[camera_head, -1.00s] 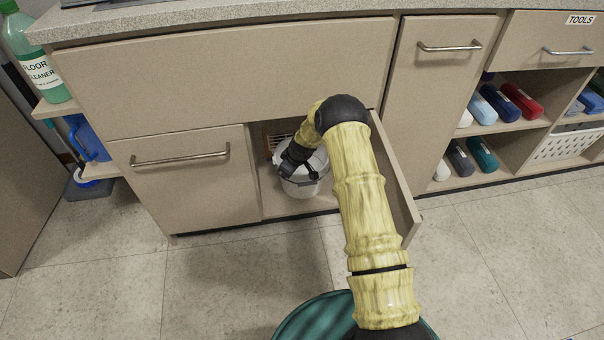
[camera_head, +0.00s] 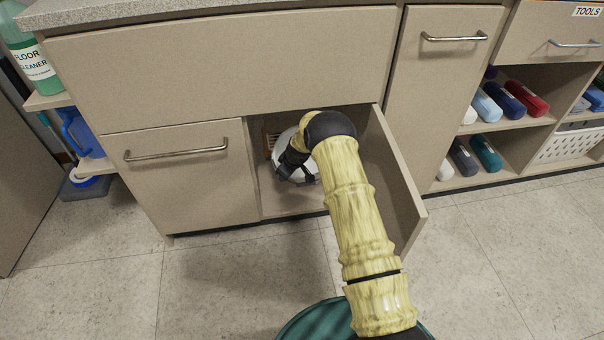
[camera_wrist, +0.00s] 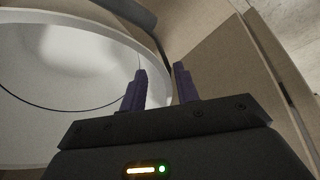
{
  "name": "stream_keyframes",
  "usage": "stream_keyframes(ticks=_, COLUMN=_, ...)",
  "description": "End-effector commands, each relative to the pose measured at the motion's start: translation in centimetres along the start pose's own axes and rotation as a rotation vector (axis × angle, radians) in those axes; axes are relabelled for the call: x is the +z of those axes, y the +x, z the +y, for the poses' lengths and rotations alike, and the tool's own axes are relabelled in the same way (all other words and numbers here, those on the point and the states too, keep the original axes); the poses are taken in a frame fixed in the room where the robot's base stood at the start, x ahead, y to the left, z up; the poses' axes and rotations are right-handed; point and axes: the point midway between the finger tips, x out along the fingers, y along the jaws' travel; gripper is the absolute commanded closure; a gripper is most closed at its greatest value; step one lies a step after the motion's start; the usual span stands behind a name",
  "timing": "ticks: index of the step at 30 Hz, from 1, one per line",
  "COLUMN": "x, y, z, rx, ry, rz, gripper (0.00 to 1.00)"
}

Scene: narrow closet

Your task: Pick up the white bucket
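The white bucket (camera_head: 284,171) is inside the open lower cabinet in the head view, partly hidden behind my wrist and arm. In the wrist view its pale inside and curved rim (camera_wrist: 60,60) fill the left side, with a thin dark wire handle across it. My gripper (camera_wrist: 160,78) is at the bucket's right rim. One finger shows against the inside of the bucket and the other lies beyond the rim. The fingers stand apart with a gap between them, and I see no firm grip on the rim. The fingertips are hidden in the head view.
The open cabinet door (camera_head: 397,185) stands close to the right of my arm. A closed door (camera_head: 185,180) is on the left, and the counter front (camera_head: 230,60) is above. A brown slatted item (camera_head: 270,140) is behind the bucket. The floor in front is clear.

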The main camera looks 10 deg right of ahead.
Motion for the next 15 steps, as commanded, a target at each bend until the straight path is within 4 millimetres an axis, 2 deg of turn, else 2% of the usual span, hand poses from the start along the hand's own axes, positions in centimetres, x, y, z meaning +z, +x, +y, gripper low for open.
stream_keyframes(ticks=12, x=-0.42, y=-0.06, z=-0.43, rx=-0.003, ry=-0.007, rz=0.002, gripper=0.69)
stream_keyframes(ticks=13, x=-0.42, y=-0.06, z=-0.43, rx=-0.003, ry=-0.007, rz=0.002, gripper=0.73)
stream_keyframes(ticks=15, x=-0.41, y=-0.07, z=-0.41, rx=-0.003, ry=-0.007, rz=0.002, gripper=0.86)
